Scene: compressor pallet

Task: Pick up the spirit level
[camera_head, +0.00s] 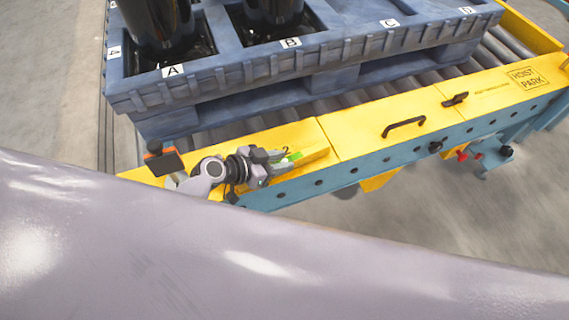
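My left gripper (290,158) is low over the yellow ledge at the front of the roller conveyor, fingers pointing right. A small bright green patch shows at its fingertips, beside a narrow yellow bar (317,154) that looks like the spirit level. The bar is hard to tell from the yellow ledge beneath it. The fingers are at its left end, but I cannot tell whether they are closed on it. The gripper hides part of that end. My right gripper is not in view.
A blue pallet (345,50) with lettered places and black cylinders stands behind the ledge (360,115). A black handle (404,126) and a small black latch (455,99) rise from the ledge. A black and orange item (163,160) is left of my wrist.

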